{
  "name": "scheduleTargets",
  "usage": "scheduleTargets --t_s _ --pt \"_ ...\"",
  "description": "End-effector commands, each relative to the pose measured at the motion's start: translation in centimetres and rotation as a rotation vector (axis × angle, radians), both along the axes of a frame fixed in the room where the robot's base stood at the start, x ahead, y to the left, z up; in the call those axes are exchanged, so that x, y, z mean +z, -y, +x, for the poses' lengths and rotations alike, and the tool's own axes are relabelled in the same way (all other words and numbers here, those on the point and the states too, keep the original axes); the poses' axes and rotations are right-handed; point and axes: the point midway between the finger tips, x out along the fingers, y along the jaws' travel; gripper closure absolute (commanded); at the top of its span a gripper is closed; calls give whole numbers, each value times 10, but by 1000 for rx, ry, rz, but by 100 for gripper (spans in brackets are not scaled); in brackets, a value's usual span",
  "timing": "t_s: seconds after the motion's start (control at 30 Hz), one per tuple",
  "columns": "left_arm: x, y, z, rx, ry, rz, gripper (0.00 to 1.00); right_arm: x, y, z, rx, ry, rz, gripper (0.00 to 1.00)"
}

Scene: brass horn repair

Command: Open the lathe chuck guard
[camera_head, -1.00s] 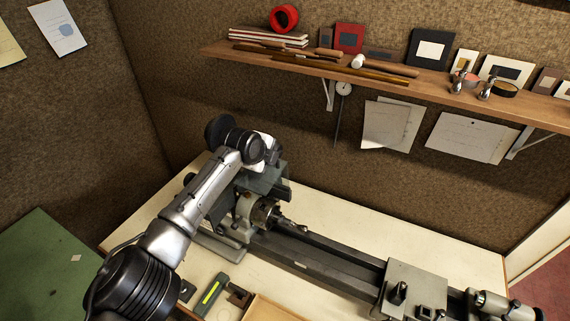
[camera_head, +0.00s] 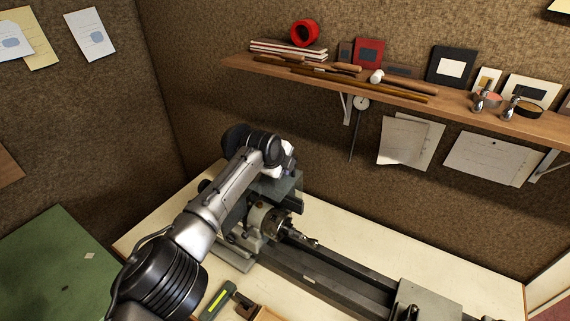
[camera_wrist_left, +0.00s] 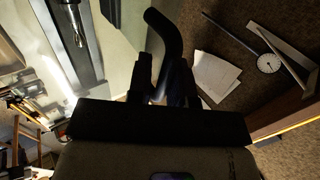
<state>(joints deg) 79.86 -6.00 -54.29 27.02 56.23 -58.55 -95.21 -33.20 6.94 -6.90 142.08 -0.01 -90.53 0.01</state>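The lathe chuck (camera_head: 277,222) sits on the headstock at the left end of the lathe. A grey, flat-sided guard (camera_head: 288,190) stands above and behind the chuck. My left arm reaches over the headstock, and its wrist hides the gripper's fingers in the head view. In the left wrist view my left gripper (camera_wrist_left: 166,88) shows as dark fingers beside a dark curved bar (camera_wrist_left: 166,30), which looks like the guard's handle. The bar runs down between or just behind the fingers; I cannot tell whether they grip it. My right gripper is not in view.
The lathe bed (camera_head: 330,272) runs right across the cream bench (camera_head: 400,245). A wooden shelf (camera_head: 400,95) with books, tools and frames hangs on the back wall. A green surface (camera_head: 55,265) lies at left. A dial gauge (camera_wrist_left: 268,63) hangs near the shelf.

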Motion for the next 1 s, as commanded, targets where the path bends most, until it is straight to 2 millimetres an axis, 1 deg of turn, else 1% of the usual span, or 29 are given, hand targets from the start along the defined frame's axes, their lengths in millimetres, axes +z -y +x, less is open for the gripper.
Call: scheduleTargets --t_s 0.03,0.17,0.47,0.63,0.87,1.0 --pt "0 0 0 -1 0 1 75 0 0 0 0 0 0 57" --pt "1 0 0 -2 2 2 63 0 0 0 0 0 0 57" --pt "1 0 0 -3 4 2 63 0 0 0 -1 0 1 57" --pt "5 -2 -1 -5 5 2 63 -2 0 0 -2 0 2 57" --pt "20 -8 -11 -7 8 1 63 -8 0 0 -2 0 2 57" --pt "36 -14 -22 -7 10 0 63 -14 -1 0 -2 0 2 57"
